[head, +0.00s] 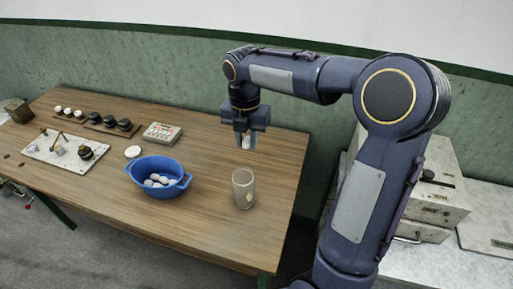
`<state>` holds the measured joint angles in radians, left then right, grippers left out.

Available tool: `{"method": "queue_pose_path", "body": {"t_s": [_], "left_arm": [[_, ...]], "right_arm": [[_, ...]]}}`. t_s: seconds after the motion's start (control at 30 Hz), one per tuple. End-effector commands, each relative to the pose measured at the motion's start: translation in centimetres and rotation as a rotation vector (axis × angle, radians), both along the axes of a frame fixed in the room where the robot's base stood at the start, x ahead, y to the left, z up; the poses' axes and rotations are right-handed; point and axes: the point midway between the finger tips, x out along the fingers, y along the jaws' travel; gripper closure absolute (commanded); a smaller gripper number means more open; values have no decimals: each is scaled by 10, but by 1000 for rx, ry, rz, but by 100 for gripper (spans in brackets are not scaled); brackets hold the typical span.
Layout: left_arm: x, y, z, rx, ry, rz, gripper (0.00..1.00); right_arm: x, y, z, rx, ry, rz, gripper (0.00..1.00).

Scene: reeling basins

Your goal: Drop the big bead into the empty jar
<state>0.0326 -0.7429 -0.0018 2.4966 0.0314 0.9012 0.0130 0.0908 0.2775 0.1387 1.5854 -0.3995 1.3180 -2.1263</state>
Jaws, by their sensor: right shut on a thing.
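My right gripper (246,140) points down above the table, shut on a small whitish thing, the big bead (246,143), which is largely covered by the fingers. The clear glass jar (243,188) stands upright on the table, below the gripper and apart from it. A pale patch shows low on the jar's right side; I cannot tell whether it lies inside or is on the glass. My left gripper is not in view.
A blue two-handled basin (158,190) with several white cocoons or eggs stands left of the jar. A white disc (132,152), a small box with buttons (162,133), dark knobs (109,121) and a white fixture plate (65,148) lie farther left. The table's front right (225,240) is clear.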

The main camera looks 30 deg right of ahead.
Motion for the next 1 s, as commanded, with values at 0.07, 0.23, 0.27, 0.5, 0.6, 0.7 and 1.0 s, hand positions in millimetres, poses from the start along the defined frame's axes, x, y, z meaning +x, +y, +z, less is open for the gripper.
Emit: {"method": "queue_pose_path", "body": {"t_s": [0.07, 0.23, 0.27, 0.5, 0.6, 0.7, 1.0], "left_arm": [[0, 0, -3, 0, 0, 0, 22], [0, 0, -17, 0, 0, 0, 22], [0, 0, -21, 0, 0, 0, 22], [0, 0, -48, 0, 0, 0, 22], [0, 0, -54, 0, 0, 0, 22], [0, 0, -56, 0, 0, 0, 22], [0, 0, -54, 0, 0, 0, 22]], "right_arm": [[1, 1, -2, -1, 1, 1, 81], [1, 1, -18, -1, 1, 0, 81], [1, 1, -21, -1, 1, 0, 81], [0, 1, -51, -1, 1, 0, 81], [0, 1, -58, -1, 1, 0, 81], [0, 1, -60, -1, 1, 0, 81], [0, 1, -58, -1, 1, 0, 67]]}}
